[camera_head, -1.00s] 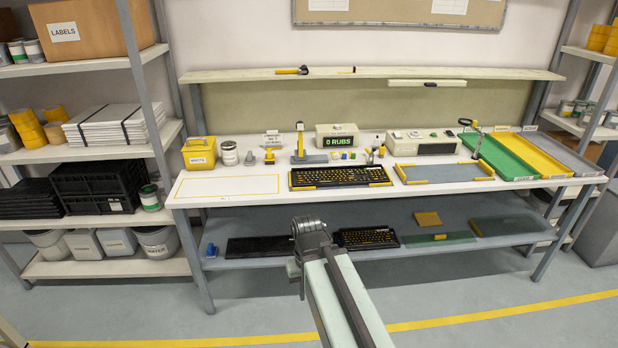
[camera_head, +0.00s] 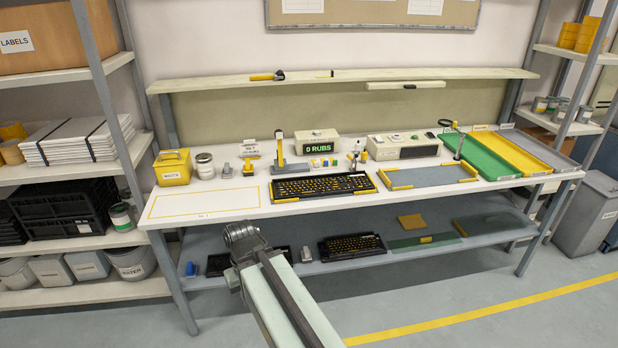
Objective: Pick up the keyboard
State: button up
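A black keyboard (camera_head: 320,187) with yellow legends and yellow edge strips lies flat at the front middle of the white workbench top. A second dark keyboard with yellow markings (camera_head: 352,247) lies on the grey lower shelf. My arm rises from the bottom of the picture and ends in a dark round joint in front of the lower shelf, left of and below the benchtop keyboard, apart from it. No gripper fingers can be made out. My arm hides part of the lower shelf and the dark item there.
Left of the keyboard are a yellow-outlined blank area (camera_head: 203,203) and a yellow bin (camera_head: 173,167). Right of it are a grey mat (camera_head: 430,176) and green, yellow and grey trays. A "0 RUBS" display (camera_head: 317,143) stands behind. Floor in front looks clear; racks flank the bench.

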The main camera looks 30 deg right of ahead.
aim_at(346, 183)
jog(key=i, duration=1.3)
jog(key=z, duration=0.05)
